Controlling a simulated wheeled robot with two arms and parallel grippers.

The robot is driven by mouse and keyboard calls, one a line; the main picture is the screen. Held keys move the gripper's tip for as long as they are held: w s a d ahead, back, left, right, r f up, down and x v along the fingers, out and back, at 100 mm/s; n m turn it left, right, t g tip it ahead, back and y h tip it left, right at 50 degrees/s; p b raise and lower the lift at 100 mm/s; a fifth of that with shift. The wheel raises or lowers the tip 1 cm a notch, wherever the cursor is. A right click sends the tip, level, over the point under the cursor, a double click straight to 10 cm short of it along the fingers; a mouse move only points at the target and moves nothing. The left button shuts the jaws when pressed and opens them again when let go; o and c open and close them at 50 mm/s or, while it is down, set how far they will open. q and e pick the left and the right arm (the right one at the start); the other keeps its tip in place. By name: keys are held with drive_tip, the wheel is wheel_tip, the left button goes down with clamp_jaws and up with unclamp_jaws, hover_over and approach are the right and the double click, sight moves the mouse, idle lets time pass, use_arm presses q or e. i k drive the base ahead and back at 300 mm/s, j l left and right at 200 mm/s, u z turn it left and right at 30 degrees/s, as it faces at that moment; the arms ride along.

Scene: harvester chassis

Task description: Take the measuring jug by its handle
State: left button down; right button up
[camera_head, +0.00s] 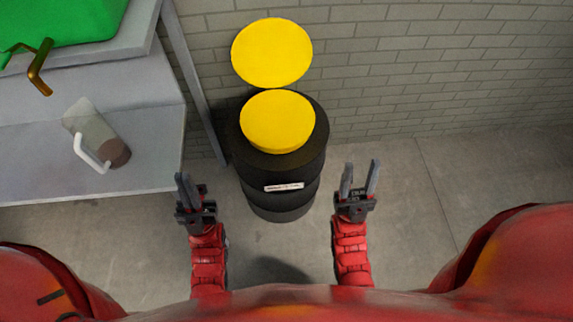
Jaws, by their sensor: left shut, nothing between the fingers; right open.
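The measuring jug (96,126) is clear, with a white handle and something brown at its base end. It sits on the lower grey shelf at the left, and its handle faces the lower left. My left gripper (182,178) is shut and empty, to the right of the jug, near the shelf's right edge and apart from both. My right gripper (360,171) is open and empty, further right over the floor, on the far side of the black barrel from the jug.
A grey shelf unit (40,165) stands at the left, its post beside the barrel. A green container (70,18) with a brass tap (40,68) is above the jug. A black barrel (280,180) with a yellow top stands mid-view by the brick wall. The floor at right is clear.

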sight(84, 121)
drive_tip(key=u, duration=1.25)
drive_tip(key=i+l+u, duration=0.1)
drive_tip(key=l, duration=0.75)
